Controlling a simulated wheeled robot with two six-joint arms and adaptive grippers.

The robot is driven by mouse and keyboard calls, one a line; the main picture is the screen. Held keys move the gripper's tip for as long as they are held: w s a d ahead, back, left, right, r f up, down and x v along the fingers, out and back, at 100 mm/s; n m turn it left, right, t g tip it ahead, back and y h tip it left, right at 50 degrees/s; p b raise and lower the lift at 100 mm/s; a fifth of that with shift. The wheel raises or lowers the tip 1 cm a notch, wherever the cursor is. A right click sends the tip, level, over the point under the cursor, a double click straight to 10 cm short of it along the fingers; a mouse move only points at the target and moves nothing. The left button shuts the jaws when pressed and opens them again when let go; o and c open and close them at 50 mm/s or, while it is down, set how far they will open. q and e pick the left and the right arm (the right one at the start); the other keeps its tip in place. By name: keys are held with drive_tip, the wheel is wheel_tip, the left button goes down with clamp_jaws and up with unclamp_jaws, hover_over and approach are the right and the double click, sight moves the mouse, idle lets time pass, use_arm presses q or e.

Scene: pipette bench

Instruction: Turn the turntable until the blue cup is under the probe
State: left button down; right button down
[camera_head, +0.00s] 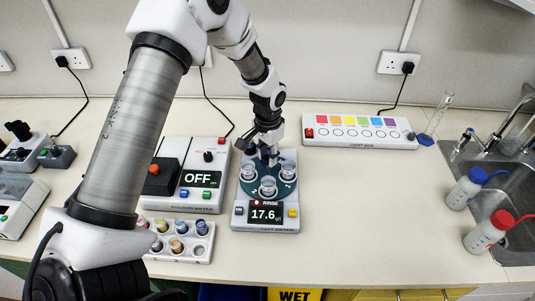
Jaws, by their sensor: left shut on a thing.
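A dark teal turntable (286,188) sits on a white device with a display reading 17.6 and the word RINSE. Several clear cups stand on it, among them a front cup (268,186) and a right cup (288,171). I cannot make out which cup is blue. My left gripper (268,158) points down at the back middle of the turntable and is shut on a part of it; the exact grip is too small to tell. I cannot make out the probe; my gripper and wrist cover the back of the device. My right gripper is not in view.
Left of the turntable stands a white device (217,150) reading OFF, with a rack of small coloured vials (203,246) in front. A colour-strip panel (355,140) is behind right. Blue-capped and red-capped bottles stand by the sink (520,190). The bench right of the turntable is clear.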

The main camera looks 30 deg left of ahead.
use_arm(q)
drive_tip(key=shift+s+f, duration=0.3)
idle(0.4)
drive_tip(key=c, duration=0.9)
unclamp_jaws()
drive_tip(key=shift+w, duration=0.1)
drive_tip(key=shift+o, duration=0.2)
drive_tip(key=shift+w+m, duration=0.25)
drive_tip(key=shift+m, duration=0.05)
wheel_tip(320, 180, up, 12)
drive_tip(key=shift+w, duration=0.1)
drive_tip(key=shift+d, duration=0.1)
